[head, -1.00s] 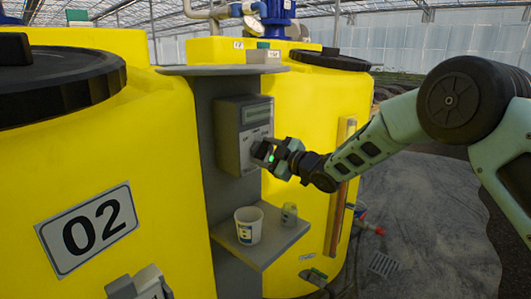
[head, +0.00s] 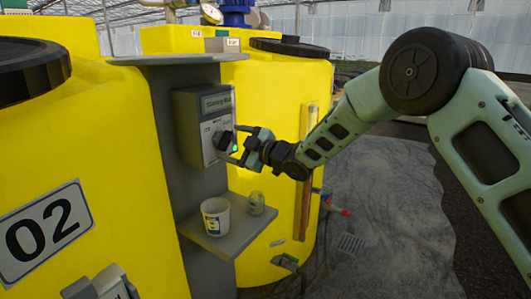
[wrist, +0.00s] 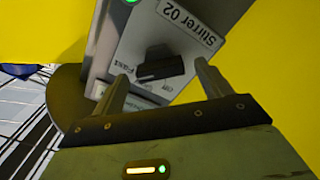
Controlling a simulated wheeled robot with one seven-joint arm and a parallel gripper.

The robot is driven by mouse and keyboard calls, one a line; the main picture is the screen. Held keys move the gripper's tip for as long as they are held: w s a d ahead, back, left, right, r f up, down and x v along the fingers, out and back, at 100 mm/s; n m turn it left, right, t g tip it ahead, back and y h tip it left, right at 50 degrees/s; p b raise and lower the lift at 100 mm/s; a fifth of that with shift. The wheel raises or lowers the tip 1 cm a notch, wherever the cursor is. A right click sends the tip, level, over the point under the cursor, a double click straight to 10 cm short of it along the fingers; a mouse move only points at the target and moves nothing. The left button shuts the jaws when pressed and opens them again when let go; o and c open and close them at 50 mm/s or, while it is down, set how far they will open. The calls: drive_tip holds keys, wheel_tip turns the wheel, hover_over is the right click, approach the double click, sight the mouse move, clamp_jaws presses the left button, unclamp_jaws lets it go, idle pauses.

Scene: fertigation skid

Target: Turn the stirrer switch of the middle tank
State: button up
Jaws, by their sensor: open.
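The stirrer switch is a dark knob (head: 222,141) on the front of a grey control box (head: 190,108) beside the tank (head: 100,175) marked 02. In the wrist view, the knob (wrist: 163,66) sits under a label (wrist: 185,18) reading "Stirrer 02". The knob's white line is at its left end in that view, and small position labels are printed around it. My gripper (head: 237,145) is open in front of the knob. In the wrist view, its fingers (wrist: 161,75) stand apart, one on each side of the knob, and no contact shows.
A green lamp (wrist: 131,1) is lit on the box. Below the box, a shelf (head: 225,243) holds a white cup (head: 216,217) and a small jar (head: 256,203). Another yellow tank (head: 270,95) stands behind. Open floor (head: 385,215) lies to the right.

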drive_tip(key=b+v, duration=0.1)
drive_tip(key=v, duration=1.4)
